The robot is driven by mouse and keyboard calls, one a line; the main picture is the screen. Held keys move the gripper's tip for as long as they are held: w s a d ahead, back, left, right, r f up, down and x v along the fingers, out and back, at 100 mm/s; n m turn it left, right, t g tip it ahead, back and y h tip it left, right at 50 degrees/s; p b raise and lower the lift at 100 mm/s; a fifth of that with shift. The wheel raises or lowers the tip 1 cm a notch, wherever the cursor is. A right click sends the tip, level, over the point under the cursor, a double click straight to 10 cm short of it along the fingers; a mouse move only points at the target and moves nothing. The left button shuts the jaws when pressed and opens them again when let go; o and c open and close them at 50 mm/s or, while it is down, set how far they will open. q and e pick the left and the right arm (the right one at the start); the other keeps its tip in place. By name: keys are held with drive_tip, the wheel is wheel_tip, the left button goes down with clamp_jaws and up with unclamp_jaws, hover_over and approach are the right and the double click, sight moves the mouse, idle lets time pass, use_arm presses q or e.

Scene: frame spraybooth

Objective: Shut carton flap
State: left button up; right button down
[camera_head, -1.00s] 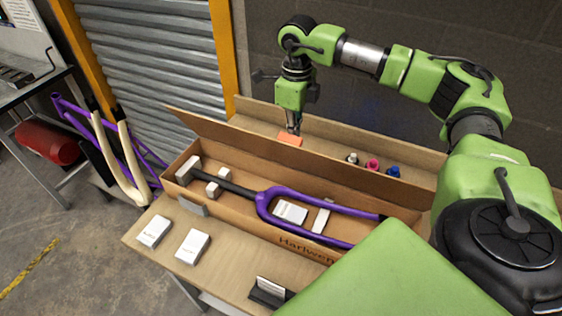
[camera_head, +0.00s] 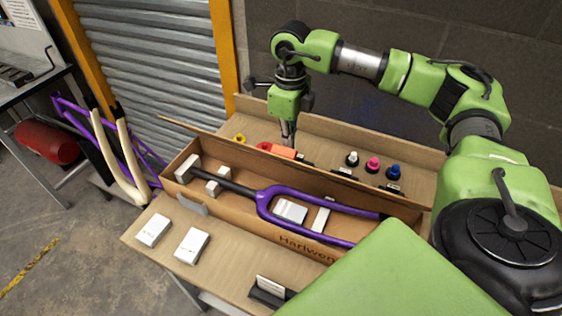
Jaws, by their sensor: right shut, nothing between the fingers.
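The long brown carton (camera_head: 290,236) lies open at the top on the table. Inside lie a purple fork (camera_head: 300,192) with a dark steerer tube, white blocks (camera_head: 218,183) and a white packet (camera_head: 291,211). My right gripper (camera_head: 289,140) is shut and empty, pointing down behind the flap. I cannot tell whether its tips touch the flap. My left gripper is not in view.
Behind the carton are an orange tool (camera_head: 277,150), a yellow ring (camera_head: 240,139) and white, pink and blue-capped bottles (camera_head: 373,164). Two white boxes (camera_head: 192,246) and a card holder (camera_head: 268,289) are in front. A brick wall stands behind the table (camera_head: 228,268).

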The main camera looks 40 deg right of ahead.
drive_tip(key=shift+s+a, duration=0.25)
drive_tip(key=shift+a, duration=0.15)
wheel_tip(320, 180, up, 8)
drive_tip(key=p, duration=0.5)
drive_tip(key=shift+f, duration=0.1)
idle(0.5)
